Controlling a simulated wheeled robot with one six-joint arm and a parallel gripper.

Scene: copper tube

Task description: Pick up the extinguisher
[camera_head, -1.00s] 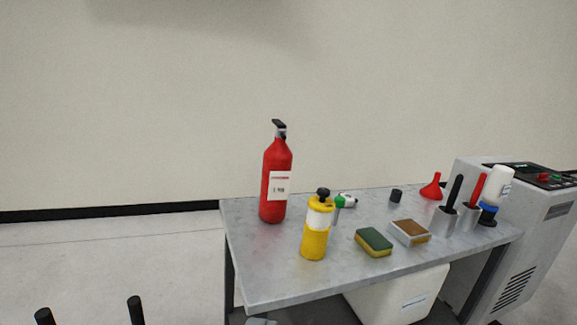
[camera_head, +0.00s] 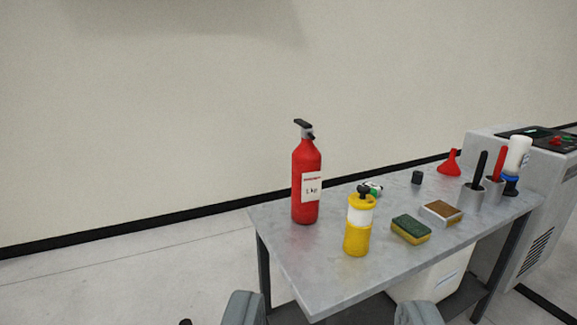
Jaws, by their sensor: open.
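The red extinguisher (camera_head: 306,185) stands upright on the left part of the grey table (camera_head: 300,268). It has a black handle on top and a white label on its front. My gripper (camera_head: 331,307) shows as two grey fingers at the bottom edge, spread wide apart with nothing between them. It is below the extinguisher in the picture and apart from it. Most of the gripper is cut off by the frame.
A yellow and white bottle (camera_head: 358,232) stands right of the extinguisher, near the front edge. A sponge (camera_head: 410,229), a brush block (camera_head: 441,213), a red funnel (camera_head: 450,164) and tool cups (camera_head: 473,198) are farther right. A grey machine (camera_head: 548,190) stands beyond. The wall is behind.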

